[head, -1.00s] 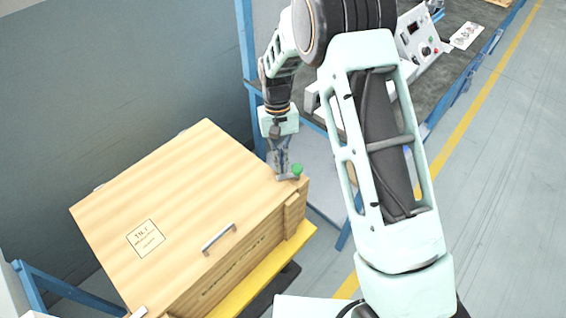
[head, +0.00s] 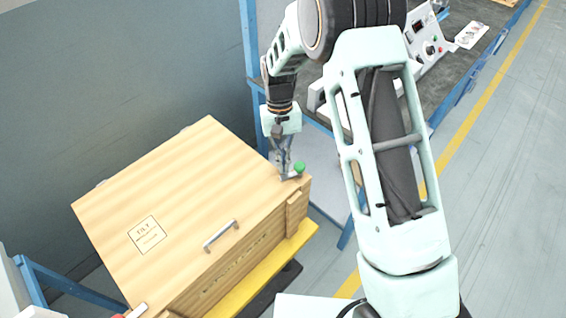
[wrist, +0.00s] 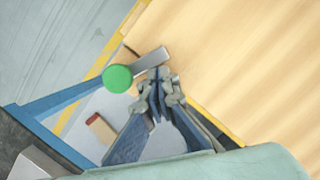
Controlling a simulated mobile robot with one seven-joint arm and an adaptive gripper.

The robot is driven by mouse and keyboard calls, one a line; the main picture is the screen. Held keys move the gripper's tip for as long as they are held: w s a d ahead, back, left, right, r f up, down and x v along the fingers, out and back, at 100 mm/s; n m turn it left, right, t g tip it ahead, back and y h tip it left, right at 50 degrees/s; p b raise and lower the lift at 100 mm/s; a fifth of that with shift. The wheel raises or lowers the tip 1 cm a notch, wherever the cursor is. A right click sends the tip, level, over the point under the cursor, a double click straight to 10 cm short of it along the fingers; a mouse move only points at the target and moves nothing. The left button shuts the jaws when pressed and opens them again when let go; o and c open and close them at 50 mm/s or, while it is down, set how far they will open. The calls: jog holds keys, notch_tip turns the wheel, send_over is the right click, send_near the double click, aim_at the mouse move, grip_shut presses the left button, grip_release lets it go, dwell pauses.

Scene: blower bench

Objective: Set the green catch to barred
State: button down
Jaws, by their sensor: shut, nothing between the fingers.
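The green catch is a grey metal lever (head: 290,177) with a round green knob (head: 299,168), at the right corner of the wooden crate's lid (head: 170,190). In the wrist view the green knob (wrist: 117,78) sits out past the lid edge, and the lever (wrist: 152,61) runs from it toward the lid. My gripper (head: 284,174) points down at this corner, with its fingers shut and empty. In the wrist view the fingertips (wrist: 159,77) are right beside the lever; I cannot tell whether they touch it.
The lid has a metal handle (head: 220,236) and a printed label (head: 147,234). A second catch (head: 138,311) with a red end shows at the front left corner. The crate rests on a yellow platform (head: 240,288). A blue-framed bench with a control box (head: 425,42) stands behind my arm.

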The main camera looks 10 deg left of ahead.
jog(key=shift+d, duration=0.15)
jog(key=shift+w+d, duration=0.15)
jog(key=shift+d, duration=0.55)
jog(key=v, duration=1.2)
jog(key=shift+w+r, duration=0.1)
